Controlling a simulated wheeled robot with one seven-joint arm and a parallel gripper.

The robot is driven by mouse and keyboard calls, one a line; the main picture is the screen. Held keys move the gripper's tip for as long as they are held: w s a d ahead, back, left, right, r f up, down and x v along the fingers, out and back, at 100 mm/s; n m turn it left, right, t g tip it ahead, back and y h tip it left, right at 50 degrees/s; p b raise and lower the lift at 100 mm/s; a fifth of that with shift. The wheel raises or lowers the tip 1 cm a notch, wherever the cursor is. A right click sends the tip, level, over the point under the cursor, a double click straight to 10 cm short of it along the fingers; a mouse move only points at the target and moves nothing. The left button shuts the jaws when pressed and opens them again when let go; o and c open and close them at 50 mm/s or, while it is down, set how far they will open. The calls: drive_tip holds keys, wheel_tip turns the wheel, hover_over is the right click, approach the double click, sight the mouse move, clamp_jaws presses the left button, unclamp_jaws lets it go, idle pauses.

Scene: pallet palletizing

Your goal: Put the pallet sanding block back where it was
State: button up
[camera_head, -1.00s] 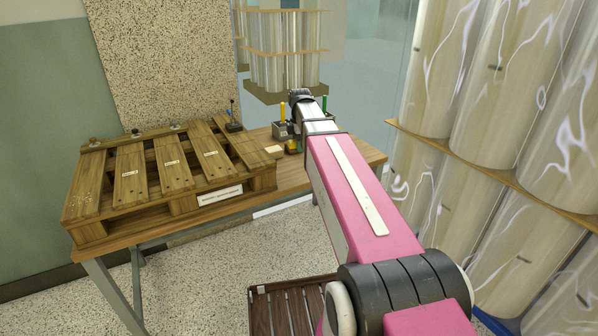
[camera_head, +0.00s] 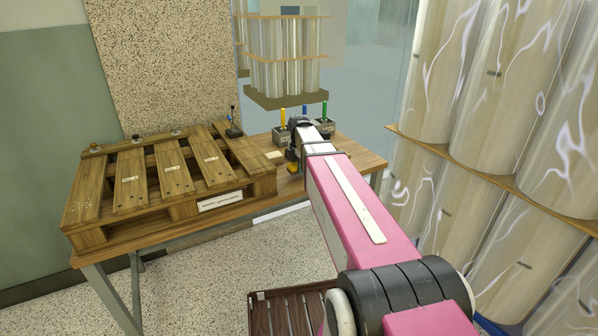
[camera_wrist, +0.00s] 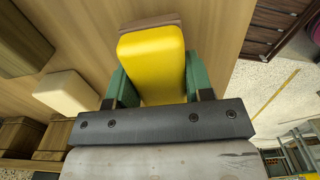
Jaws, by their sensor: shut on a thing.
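The sanding block (camera_wrist: 152,62) is yellow with a brown layer at its far edge. My gripper (camera_wrist: 158,82) is shut on it, with one green finger on each side. The block is over or on the wooden table top; I cannot tell whether it touches. In the head view my gripper (camera_head: 292,164) is at the right part of the table (camera_head: 340,158), mostly hidden behind my arm, with a little yellow showing. The wooden pallet (camera_head: 163,205) lies on the table to its left, with a white label on its front.
A pale flat block (camera_wrist: 66,93) lies on the table beside the held block, and also shows in the head view (camera_head: 274,154). Grey bins (camera_head: 281,136) with coloured handles stand behind my gripper. Wrapped stacks of tall cylinders (camera_head: 470,120) stand at the right.

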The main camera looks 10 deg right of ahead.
drive_tip(key=shift+f, duration=1.2)
drive_tip(key=shift+f, duration=0.15)
drive_tip(key=o, duration=1.1)
drive_tip(key=shift+c, duration=0.2)
wheel_tip(320, 180, up, 12)
drive_tip(key=shift+r, duration=0.15)
